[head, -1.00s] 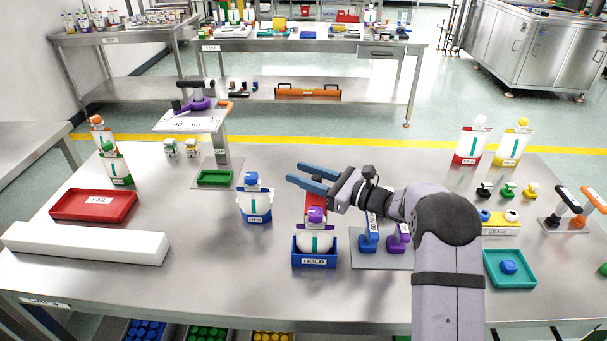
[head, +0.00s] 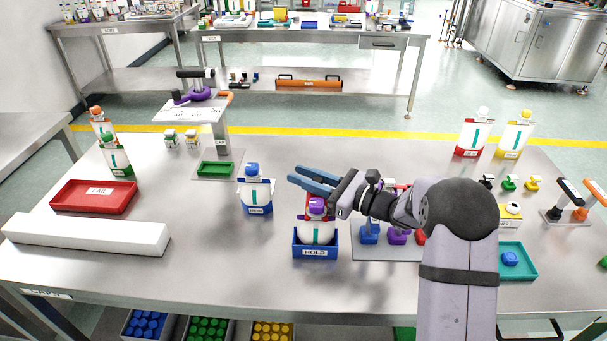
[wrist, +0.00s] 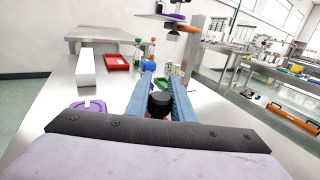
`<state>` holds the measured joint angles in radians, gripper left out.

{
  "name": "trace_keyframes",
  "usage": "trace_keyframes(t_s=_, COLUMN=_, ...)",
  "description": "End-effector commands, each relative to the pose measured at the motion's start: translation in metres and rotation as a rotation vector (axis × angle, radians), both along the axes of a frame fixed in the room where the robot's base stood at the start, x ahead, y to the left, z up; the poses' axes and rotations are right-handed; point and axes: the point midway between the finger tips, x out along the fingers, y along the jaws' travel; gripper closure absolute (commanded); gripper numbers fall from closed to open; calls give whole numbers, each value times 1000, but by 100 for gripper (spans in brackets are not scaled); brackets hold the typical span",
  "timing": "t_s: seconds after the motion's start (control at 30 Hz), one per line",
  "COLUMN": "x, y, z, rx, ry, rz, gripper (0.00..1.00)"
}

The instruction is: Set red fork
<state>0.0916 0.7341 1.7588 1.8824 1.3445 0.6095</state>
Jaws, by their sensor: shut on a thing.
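My gripper (head: 297,174) is above the table, fingers pointing left, behind the purple-capped bottle (head: 317,231). In the wrist view its fingers (wrist: 160,77) are shut on a black round thing (wrist: 159,104), mostly hidden between them. A red part (head: 312,193) shows below the fingers; I cannot tell if it belongs to the held thing. A red piece (head: 421,237) shows at the right of a grey plate (head: 385,255), partly hidden by my arm, beside a blue piece (head: 369,234) and a purple piece (head: 398,237). The elevator stand (head: 222,138) is at the back left.
The bottle stands in a blue HOLD tray (head: 315,252). A blue-capped bottle (head: 256,190) stands left of my gripper. A red FAIL tray (head: 94,197) and a white block (head: 85,236) lie left. A green tray (head: 215,169) sits by the stand. The middle left is clear.

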Motion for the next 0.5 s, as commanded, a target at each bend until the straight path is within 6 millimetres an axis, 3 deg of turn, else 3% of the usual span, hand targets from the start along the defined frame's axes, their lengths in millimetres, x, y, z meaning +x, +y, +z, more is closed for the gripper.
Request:
trace_keyframes(t_s=0.1, x=-3, y=1, z=-4, rx=-1, ry=7, rz=9, gripper=100)
trace_keyframes(t_s=0.13, x=-3, y=1, z=-4, rx=-1, ry=7, rz=9, gripper=72)
trace_keyframes(t_s=0.2, x=-3, y=1, z=-4, rx=-1, ry=7, rz=8, gripper=60)
trace_keyframes(t_s=0.5, x=-2, y=0, z=-3, rx=-1, ry=5, rz=6, gripper=60)
